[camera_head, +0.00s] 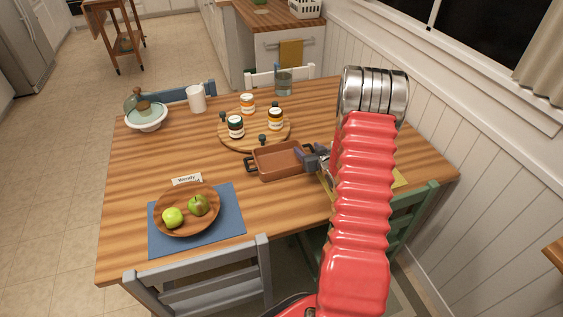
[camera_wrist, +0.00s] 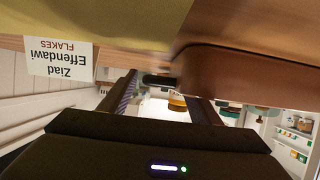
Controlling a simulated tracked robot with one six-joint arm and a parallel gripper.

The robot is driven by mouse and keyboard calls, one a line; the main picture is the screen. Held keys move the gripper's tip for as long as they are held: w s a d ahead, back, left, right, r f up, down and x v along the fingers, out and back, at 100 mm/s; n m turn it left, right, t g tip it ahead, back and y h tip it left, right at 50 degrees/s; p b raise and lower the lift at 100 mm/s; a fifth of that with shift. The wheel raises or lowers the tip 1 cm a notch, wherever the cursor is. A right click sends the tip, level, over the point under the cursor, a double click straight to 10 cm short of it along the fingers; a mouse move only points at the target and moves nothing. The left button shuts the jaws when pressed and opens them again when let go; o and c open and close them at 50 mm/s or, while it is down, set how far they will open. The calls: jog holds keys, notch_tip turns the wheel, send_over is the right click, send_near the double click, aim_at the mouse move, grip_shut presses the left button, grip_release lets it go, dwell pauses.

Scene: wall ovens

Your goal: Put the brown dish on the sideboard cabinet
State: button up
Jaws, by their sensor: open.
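The brown dish (camera_head: 278,161), a rectangular baking dish with a dark handle at each end, sits upright on the wooden table. My gripper (camera_head: 313,158) is at its right end, open and partly hidden by my red arm. In the wrist view, which looks upside down, the dish (camera_wrist: 245,65) fills the upper right. Its dark handle (camera_wrist: 159,80) appears between my two spread fingers (camera_wrist: 163,98). I cannot tell whether they touch it. No sideboard cabinet can be clearly identified.
A round board (camera_head: 239,137) with several jars is just behind the dish. A wooden plate with fruit (camera_head: 185,225) is front left. A name card (camera_wrist: 60,58) and yellow mat (camera_wrist: 100,18) lie near my gripper. Chairs surround the table; a panelled wall (camera_head: 480,150) is right.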

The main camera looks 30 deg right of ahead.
jog(key=shift+c, duration=0.3)
jog(key=shift+r, duration=0.1)
grip_shut()
